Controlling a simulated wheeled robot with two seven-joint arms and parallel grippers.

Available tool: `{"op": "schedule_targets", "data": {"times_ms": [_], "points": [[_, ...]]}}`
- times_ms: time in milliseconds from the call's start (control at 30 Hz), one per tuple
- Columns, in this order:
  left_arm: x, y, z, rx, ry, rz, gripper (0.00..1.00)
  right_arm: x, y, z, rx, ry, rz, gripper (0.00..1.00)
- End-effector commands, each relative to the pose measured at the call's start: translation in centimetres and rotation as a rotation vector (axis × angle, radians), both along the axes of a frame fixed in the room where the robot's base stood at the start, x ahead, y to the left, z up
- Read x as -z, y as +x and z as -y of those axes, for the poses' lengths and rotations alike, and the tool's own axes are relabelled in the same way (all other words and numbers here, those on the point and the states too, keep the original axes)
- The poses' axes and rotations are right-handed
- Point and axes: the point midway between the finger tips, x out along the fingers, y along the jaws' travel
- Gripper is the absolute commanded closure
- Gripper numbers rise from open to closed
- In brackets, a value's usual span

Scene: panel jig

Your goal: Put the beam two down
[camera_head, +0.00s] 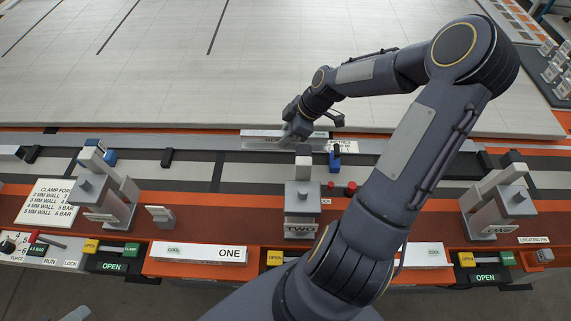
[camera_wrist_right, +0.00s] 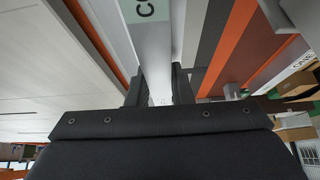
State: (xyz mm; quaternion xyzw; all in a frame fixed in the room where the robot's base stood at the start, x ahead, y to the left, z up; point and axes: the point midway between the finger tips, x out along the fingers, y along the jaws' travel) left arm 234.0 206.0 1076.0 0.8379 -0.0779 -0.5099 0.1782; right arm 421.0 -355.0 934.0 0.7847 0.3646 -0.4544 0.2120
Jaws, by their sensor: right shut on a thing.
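My right gripper (camera_head: 297,130) reaches over the grey rail at the rear of the jig and is shut on a pale beam (camera_head: 262,140), taken as beam two; its name is not readable. In the right wrist view the two dark fingers (camera_wrist_right: 160,85) stand either side of the pale beam (camera_wrist_right: 153,45), which carries a greenish label with a "C". The beam lies along the rail; whether it touches the rail cannot be told. My left gripper is not in view.
Beam ONE (camera_head: 198,252) lies on the front ledge. Another white beam (camera_head: 425,254) lies right of my arm, partly hidden. Grey clamps stand along the orange bench: one at left (camera_head: 105,200), TWO (camera_head: 300,205) and one at right (camera_head: 497,210). A large pale panel (camera_head: 220,60) fills the back.

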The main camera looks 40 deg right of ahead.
Motion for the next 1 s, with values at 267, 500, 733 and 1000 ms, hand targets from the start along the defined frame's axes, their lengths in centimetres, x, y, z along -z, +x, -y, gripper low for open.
{"op": "schedule_targets", "data": {"times_ms": [267, 500, 733, 1000], "points": [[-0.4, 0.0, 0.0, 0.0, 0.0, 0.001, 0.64, 4.5, 0.0, -0.2, -0.002, 0.005, -0.001, 1.0], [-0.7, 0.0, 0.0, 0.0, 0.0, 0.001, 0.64, 7.2, 0.0, -0.2, -0.001, 0.005, -0.003, 1.0], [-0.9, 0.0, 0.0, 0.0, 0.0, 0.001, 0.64, 9.2, 0.0, -0.1, 0.0, 0.001, 0.0, 1.0], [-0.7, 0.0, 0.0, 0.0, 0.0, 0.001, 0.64, 9.4, 0.0, 0.0, 0.0, 0.001, 0.001, 1.0]]}}
